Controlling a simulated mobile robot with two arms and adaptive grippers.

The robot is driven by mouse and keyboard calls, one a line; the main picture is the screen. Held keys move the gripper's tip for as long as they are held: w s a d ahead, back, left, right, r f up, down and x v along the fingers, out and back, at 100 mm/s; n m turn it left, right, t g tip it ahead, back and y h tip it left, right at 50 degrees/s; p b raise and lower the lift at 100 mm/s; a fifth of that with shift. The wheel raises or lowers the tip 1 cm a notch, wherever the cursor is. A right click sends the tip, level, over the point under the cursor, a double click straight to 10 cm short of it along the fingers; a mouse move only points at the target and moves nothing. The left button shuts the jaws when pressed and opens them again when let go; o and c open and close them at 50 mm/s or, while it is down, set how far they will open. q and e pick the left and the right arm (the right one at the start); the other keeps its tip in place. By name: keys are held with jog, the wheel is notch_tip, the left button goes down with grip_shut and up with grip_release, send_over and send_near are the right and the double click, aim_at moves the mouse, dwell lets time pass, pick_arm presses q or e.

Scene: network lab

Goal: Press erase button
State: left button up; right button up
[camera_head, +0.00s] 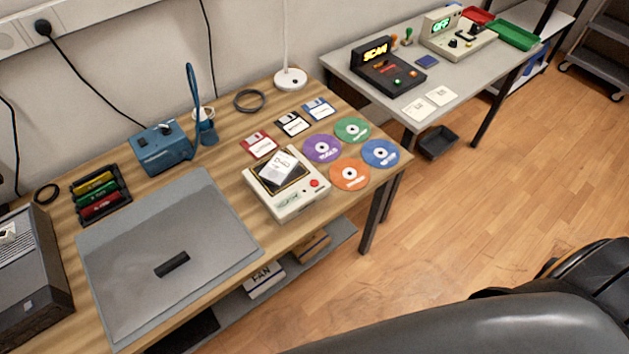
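A beige box device (287,205) with a dark top panel stands on the wooden table, right of the grey mat. A small pale slip (279,168) with writing lies on the dark panel. A small greenish label is on its front; I cannot read "erase" on it, and I cannot tell for certain which button is the erase button. Neither of my grippers shows in the head view.
Discs (350,174) and floppy disks (261,145) lie around the beige device. A blue device (163,148) and a battery tray (98,196) stand at the left. On the grey table, a black device (388,75) has red and green buttons; another beige device (459,38) reads OFF.

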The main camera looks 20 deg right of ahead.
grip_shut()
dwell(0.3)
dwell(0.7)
